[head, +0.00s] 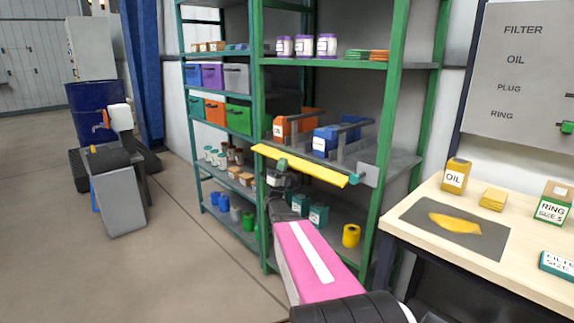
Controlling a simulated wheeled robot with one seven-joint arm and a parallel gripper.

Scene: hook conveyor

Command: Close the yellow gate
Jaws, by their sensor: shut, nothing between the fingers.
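The yellow gate (302,165) is a long flat bar across the front of a green shelf rack. It slopes down slightly to the right, where its end meets a teal joint (353,179) beside a grey plate (369,174). An orange box (281,126) and a blue box (325,141) stand behind it on the shelf, between grey rails. My gripper (282,165) is shut and empty at the bar's left half. It seems to be at or just in front of the bar; I cannot tell whether they touch. My pink arm hides part of the lower shelves.
A workbench (520,250) stands at the right with a yellow oil can (455,175), a dark mat (417,211) and boxes. Coloured bins fill the left rack. Grey floor (190,270) lies open at the left, near a grey machine (117,200) and a blue drum (92,100).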

